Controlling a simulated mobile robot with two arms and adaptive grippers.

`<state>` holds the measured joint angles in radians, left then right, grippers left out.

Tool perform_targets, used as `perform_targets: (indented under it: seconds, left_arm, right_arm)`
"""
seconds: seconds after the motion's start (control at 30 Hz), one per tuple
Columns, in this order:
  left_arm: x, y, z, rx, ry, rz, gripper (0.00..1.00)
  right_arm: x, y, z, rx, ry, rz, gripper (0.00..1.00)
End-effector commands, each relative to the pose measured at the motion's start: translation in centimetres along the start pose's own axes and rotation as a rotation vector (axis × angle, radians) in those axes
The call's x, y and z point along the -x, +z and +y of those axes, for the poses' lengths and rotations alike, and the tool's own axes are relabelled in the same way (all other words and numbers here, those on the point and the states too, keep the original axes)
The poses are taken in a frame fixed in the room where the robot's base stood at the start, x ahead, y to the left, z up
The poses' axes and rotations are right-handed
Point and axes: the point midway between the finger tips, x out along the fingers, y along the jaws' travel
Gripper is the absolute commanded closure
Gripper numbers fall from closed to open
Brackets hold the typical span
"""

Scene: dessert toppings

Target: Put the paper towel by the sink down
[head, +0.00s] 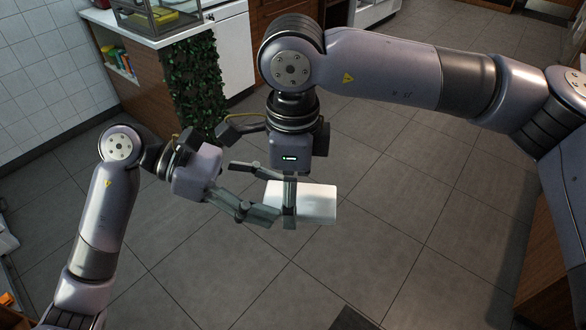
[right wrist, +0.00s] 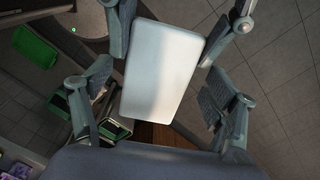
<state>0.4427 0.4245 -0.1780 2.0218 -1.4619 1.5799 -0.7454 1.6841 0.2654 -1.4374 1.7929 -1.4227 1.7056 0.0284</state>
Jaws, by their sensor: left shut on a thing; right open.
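The paper towel (head: 315,203) shows in the head view as a plain white block with flat faces, held above the floor. My left gripper (head: 272,193) reaches it from the left and is shut on its left end. My right gripper (head: 289,205) comes down from above, close in front of the paper towel, and is open. In the right wrist view the paper towel (right wrist: 160,70) fills the middle, with grey finger links on both sides of it. Whether the right fingers touch it I cannot tell. No sink can be made out.
A white-topped counter (head: 135,30) with a plant-covered end (head: 195,85) stands at the upper left, a glass case (head: 155,15) on it. Open tiled floor (head: 400,230) lies below and to the right. A green bin (right wrist: 35,46) shows in the right wrist view.

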Motion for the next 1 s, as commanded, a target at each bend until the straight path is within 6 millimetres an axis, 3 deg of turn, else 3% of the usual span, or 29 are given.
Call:
perform_targets:
  seconds: [0.37, 0.97, 1.0]
  left_arm:
    - [0.0, 0.0, 0.0, 0.0, 0.0, 0.0, 0.59]
    - [0.07, 0.06, 0.16, 0.0, 0.006, -0.002, 0.59]
    - [0.08, 0.07, 0.18, 0.0, 0.007, -0.002, 0.59]
  right_arm:
    - [-0.69, 0.01, 0.01, 0.0, 0.0, -0.002, 0.2]
    - [-0.74, 0.04, 0.22, 0.005, 0.005, 0.0, 0.59]
    - [-0.75, 0.05, 0.25, 0.006, 0.006, 0.0, 0.32]
